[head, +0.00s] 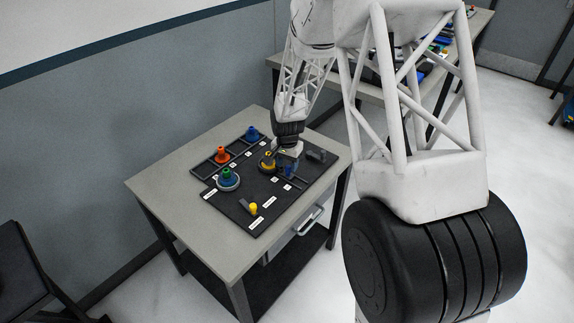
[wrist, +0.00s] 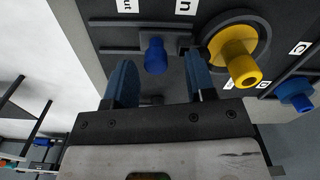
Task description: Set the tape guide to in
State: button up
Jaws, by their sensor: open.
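The tape guide appears to be the small blue knob (wrist: 155,57) on a dark slotted track (wrist: 112,40). In the wrist view the knob stands between a label ending in "ut" (wrist: 127,5) at left and one ending in "n" (wrist: 185,6) at right. In the head view the blue knob (head: 288,170) is on the board's right part. My gripper (wrist: 159,66) is open, with one blue-padded finger on each side of the knob. A gap shows on both sides, and I see no contact. My gripper (head: 287,158) is low over the board in the head view.
A yellow knob (wrist: 238,62) on a dark round base is close beside my right finger. Another blue knob (wrist: 296,92) is farther right. The black board (head: 235,204) also holds a green-topped piece (head: 227,177), a red one (head: 221,155) and a yellow handle (head: 253,208).

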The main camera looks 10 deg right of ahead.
aim_at(287, 166)
jog(key=shift+r, duration=3.4)
jog(key=shift+r, duration=0.15)
jog(key=shift+s+d+r, duration=0.1)
jog(key=shift+s+r, duration=0.05)
jog(key=shift+r, duration=0.1)
jog(key=s+d+r+n+t, duration=0.15)
jog(key=s+d+r, duration=0.25)
jog(key=s+r, duration=0.85)
jog(key=s+d+r+n, duration=0.35)
jog(key=s+r, duration=0.65)
jog(key=s, duration=0.6)
jog(key=s+d+r+n+t, duration=0.1)
jog(key=s+d, duration=0.1)
jog(key=s, duration=1.2)
jog(key=shift+s+d+r, duration=0.3)
